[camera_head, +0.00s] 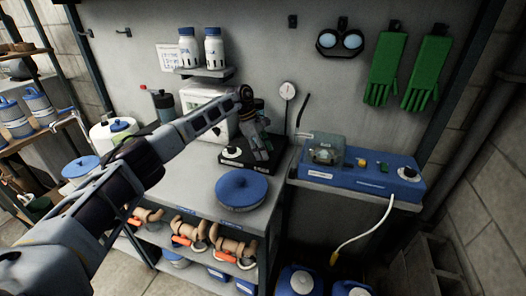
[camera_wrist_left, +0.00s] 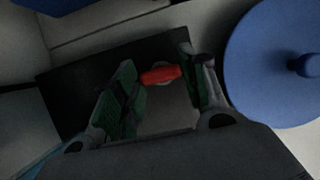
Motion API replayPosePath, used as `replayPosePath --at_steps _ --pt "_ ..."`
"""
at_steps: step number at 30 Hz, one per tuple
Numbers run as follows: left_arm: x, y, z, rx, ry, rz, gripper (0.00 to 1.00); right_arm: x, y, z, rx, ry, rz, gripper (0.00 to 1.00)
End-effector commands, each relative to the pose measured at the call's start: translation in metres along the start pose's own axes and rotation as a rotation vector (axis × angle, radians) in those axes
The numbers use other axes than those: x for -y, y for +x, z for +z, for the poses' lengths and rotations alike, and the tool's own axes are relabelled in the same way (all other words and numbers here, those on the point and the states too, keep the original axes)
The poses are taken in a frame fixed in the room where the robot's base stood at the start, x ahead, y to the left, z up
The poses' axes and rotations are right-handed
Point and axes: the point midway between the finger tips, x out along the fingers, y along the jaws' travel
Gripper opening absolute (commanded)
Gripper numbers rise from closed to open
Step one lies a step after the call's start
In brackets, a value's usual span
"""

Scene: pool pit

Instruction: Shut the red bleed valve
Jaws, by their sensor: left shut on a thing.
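The red bleed valve shows its red handle (camera_wrist_left: 160,75) in the left wrist view, above a dark base. My left gripper (camera_wrist_left: 157,78) has its green-padded fingers on either side of this handle and is shut on it. In the head view my left gripper (camera_head: 262,152) reaches down onto a black unit (camera_head: 232,154) at the back of the grey bench. The gripper hides the red handle there. My right gripper is in neither view.
A round blue lid (camera_head: 241,189) lies on the bench in front of the black unit. A blue pump unit (camera_head: 375,180) stands to the right, with a gauge (camera_head: 287,91) behind. Pipe fittings with orange handles (camera_head: 187,232) sit on the shelf below. The bench front is clear.

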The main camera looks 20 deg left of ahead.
Motion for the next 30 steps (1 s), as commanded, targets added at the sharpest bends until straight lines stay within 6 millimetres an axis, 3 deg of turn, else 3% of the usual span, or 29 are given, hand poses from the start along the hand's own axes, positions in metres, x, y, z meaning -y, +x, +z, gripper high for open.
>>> replayPosePath --at_steps 16,17,21,30 --pt "-0.0016 -0.0027 0.0007 0.001 0.027 -0.005 0.19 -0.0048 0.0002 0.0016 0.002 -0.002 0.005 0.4" --pt "-0.0016 -0.0027 0.0007 0.001 0.026 -0.004 0.44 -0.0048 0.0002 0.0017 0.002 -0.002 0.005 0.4" --pt "-0.0012 -0.0021 0.0005 0.0 0.026 -0.006 0.62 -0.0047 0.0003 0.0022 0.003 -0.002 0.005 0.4" --pt "-0.0006 -0.0008 0.0002 0.0 0.025 -0.009 0.64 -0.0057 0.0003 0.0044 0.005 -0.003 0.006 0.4"
